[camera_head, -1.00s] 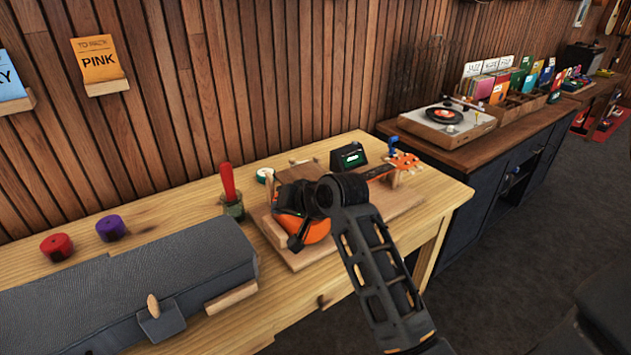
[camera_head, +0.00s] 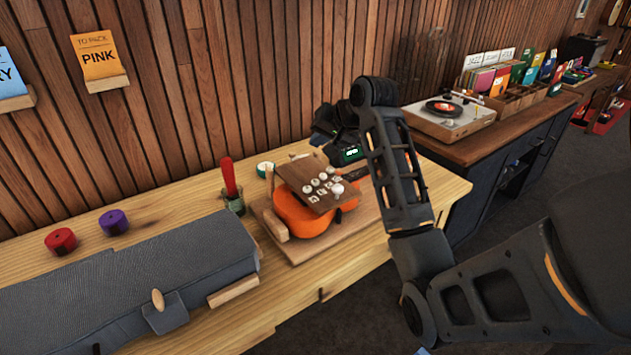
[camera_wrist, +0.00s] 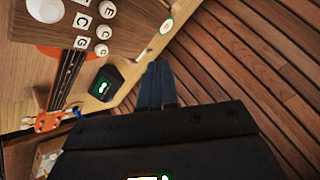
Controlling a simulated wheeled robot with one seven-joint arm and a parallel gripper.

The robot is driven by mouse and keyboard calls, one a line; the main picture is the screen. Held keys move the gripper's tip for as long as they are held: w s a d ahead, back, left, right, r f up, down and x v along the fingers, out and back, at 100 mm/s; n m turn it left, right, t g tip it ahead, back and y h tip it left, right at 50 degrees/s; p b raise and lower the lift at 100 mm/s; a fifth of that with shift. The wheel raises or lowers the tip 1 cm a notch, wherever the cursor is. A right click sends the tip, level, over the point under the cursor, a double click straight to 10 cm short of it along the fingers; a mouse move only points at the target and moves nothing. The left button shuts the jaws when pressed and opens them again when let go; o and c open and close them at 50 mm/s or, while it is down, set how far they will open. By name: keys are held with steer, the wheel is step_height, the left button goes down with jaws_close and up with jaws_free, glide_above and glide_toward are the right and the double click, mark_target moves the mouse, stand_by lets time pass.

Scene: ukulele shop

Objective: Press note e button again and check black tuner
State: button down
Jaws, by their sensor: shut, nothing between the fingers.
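The black tuner (camera_head: 350,153) sits at the back of the workbench with a lit green display. It also shows in the wrist view (camera_wrist: 106,84), where its reading is too small to make out. A wooden button board (camera_head: 308,171) sits over the orange ukulele (camera_head: 300,217). It carries white round buttons and letter tiles. In the wrist view the e button (camera_wrist: 107,10) is near the top edge, beside the C and G buttons. My gripper (camera_head: 322,123) is raised near the wall, behind the board and left of the tuner. Its fingers (camera_wrist: 157,86) are shut and empty, apart from the buttons.
A long grey case (camera_head: 120,285) fills the bench's front left. A record player (camera_head: 450,115) stands on the dark cabinet at right. The slatted wall is close behind my gripper.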

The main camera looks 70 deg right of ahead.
steer(key=f, duration=0.1)
steer(key=b, duration=0.5)
glide_above(318, 183)
step_height(318, 183, down, 6)
steer(key=shift+d+r, duration=0.1)
steer(key=shift+r, duration=0.05)
steer(key=shift+f, duration=0.95)
stand_by(0.9)
steer(key=shift+f, duration=0.4)
steer(key=shift+f, duration=0.55)
stand_by(0.6)
stand_by(0.3)
steer(key=shift+r+p, duration=0.85)
steer(key=shift+r, duration=0.15)
